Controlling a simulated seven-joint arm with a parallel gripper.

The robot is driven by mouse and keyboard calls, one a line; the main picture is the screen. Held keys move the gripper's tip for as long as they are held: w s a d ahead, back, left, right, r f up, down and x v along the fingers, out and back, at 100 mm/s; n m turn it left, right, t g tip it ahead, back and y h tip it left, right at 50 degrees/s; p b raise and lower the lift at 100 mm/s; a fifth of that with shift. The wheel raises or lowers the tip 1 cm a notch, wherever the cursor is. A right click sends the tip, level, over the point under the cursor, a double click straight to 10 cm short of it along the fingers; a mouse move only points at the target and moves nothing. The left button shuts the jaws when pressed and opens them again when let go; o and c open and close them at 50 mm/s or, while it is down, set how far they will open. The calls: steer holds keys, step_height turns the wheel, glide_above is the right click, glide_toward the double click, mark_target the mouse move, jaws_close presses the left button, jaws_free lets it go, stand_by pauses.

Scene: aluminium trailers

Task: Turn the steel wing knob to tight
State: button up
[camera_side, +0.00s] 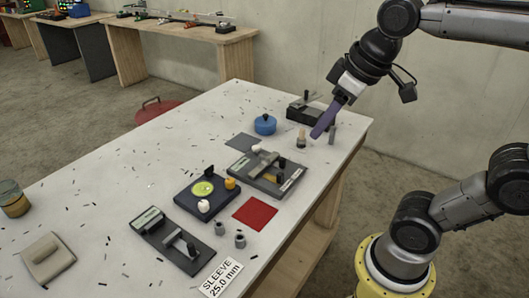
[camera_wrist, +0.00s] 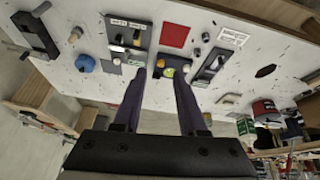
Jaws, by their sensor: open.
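Grey bar-shaped handles sit on a dark plate (camera_side: 159,240) at the front and a grey plate (camera_side: 284,183) behind it. Both plates also show in the wrist view, the dark one (camera_wrist: 199,82) right of centre and the grey one (camera_wrist: 112,39) at upper left. I cannot tell which handle is the steel wing knob, or its tightness. My gripper (camera_side: 318,134) is raised over the far right part of the table, apart from both plates. In the wrist view its two purple fingers (camera_wrist: 160,75) are spread with nothing held between them.
A dark board with a yellow-green disc (camera_side: 202,188) stands between the plates. Around them are a red mat (camera_side: 255,213), a blue lidded pot (camera_side: 265,124), a black block (camera_side: 296,113), small posts and a sleeve label (camera_side: 220,277). Small dark bits are scattered over the white table (camera_side: 110,185).

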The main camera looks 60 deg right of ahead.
steer(key=w+d+r+g, duration=0.2)
steer(key=w+d, duration=0.1)
steer(key=w, duration=0.6)
steer(key=m+g, duration=0.1)
steer(key=g, duration=0.2)
glide_above(265, 156)
step_height(265, 156, down, 12)
step_height(265, 156, down, 13)
steer(key=shift+w+r, duration=0.1)
jaws_close()
